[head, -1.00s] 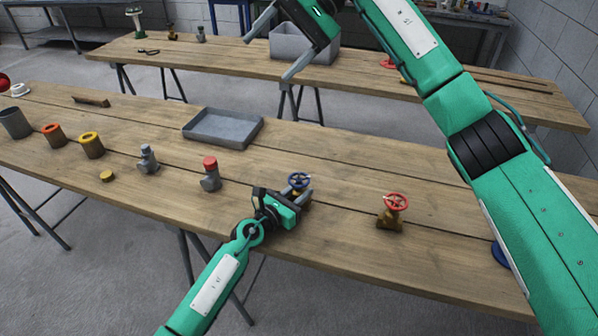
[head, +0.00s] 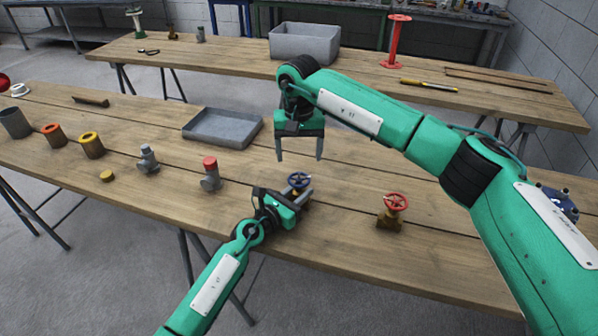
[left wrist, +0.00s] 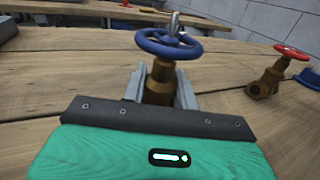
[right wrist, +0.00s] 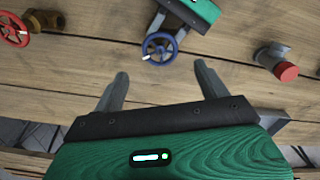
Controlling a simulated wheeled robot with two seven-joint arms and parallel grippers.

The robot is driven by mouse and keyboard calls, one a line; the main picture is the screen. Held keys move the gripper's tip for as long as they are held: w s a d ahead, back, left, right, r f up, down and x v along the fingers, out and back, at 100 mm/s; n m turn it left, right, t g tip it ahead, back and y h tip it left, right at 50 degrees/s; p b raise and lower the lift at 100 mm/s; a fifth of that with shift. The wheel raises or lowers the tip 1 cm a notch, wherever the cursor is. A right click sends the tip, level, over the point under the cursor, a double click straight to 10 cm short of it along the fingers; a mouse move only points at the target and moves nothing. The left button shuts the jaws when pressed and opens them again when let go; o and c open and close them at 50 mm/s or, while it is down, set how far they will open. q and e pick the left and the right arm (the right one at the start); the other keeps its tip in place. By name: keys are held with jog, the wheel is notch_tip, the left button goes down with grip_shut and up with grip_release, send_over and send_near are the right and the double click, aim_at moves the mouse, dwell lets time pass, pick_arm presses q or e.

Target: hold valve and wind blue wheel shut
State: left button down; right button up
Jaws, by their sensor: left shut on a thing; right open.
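The valve with the blue wheel stands upright on the near table; its blue wheel (head: 299,181) is on top and its brass body (left wrist: 160,82) shows in the left wrist view. My left gripper (head: 302,200) is shut on the brass body, just under the wheel, one finger on each side. My right gripper (head: 301,157) is open and empty, fingers pointing down, above the table and behind the valve. In the right wrist view the blue wheel (right wrist: 160,48) lies beyond and between the open fingertips, apart from them.
A red-wheeled brass valve (head: 392,210) stands to the right. A red-topped grey fitting (head: 210,174) stands to the left, and a grey tray (head: 223,128) lies behind it. The back table holds a grey bin (head: 305,43) and a red stand (head: 396,42). Table around the valve is clear.

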aim_at(299, 180)
notch_tip(299, 180, down, 7)
jog(key=shift+r, duration=0.1)
dwell(0.3)
jog(key=c, duration=1)
